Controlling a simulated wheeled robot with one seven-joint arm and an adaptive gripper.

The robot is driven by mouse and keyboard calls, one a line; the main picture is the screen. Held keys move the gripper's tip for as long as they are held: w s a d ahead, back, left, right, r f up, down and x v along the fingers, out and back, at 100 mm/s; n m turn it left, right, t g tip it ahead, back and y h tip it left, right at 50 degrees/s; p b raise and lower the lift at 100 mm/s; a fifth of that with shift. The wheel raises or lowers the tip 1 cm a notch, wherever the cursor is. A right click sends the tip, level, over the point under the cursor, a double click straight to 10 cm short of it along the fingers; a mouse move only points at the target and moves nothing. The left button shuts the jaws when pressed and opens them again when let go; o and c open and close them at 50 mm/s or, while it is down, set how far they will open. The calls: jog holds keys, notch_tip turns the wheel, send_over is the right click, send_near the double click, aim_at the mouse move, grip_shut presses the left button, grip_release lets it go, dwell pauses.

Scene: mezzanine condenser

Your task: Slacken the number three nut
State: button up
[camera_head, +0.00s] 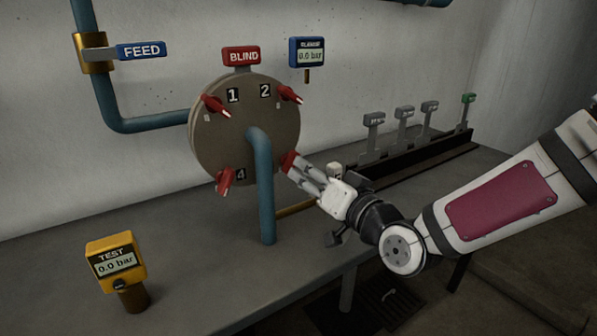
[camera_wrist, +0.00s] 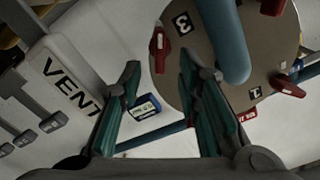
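The round flange (camera_head: 270,105) carries red nuts by labels 1, 2 and 4. The number three nut (camera_head: 290,161) is the red one at its lower right, with label 3 hidden in the head view. In the wrist view, label 3 (camera_wrist: 183,22) shows with its red nut (camera_wrist: 160,45) beside it. My gripper (camera_head: 303,170) is close in front of this nut. In the wrist view my gripper (camera_wrist: 160,66) is open, with its fingers apart on either side of the line to the nut. Whether either finger touches it I cannot tell.
A blue pipe (camera_head: 265,185) runs down from the flange centre beside my gripper. A yellow TEST gauge (camera_head: 116,262) stands front left. Several grey-tagged levers (camera_head: 373,120) stand at right. A VENT plate (camera_wrist: 65,75) lies left of my fingers. A FLANGE gauge (camera_head: 307,52) reads 0.0 bar.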

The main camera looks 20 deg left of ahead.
aim_at(291, 163)
jog(key=x, duration=0.4)
jog(key=shift+w+a+b, duration=0.15)
jog(key=shift+w+b, duration=0.05)
jog(key=shift+b, duration=0.15)
grip_shut()
